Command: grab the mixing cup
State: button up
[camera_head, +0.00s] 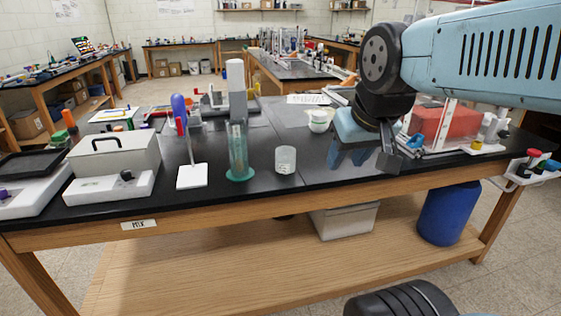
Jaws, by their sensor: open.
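A small whitish translucent cup (285,161), which looks like the mixing cup, stands upright on the black bench top near the front edge. A second, pale cup-like vessel (319,119) stands farther back; I cannot tell its use. My gripper (364,160) is open, low over the bench to the right of the cup and apart from it. Its jaws look empty. The fingers and wrist hide part of the bench behind them.
A clear cylinder with a green base (239,158) stands just left of the cup. Farther left are a stand with a white base (192,177) and a white box-shaped device (114,155). A red block (431,122) sits right of my gripper. Bench between cup and gripper looks clear.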

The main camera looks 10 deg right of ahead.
aim_at(285, 160)
jog(key=z, duration=0.35)
jog(key=i, duration=0.15)
jog(key=u, duration=2.65)
jog(key=k, duration=1.6)
jog(key=z, duration=0.6)
jog(key=i, duration=1)
jog(key=z, duration=0.05)
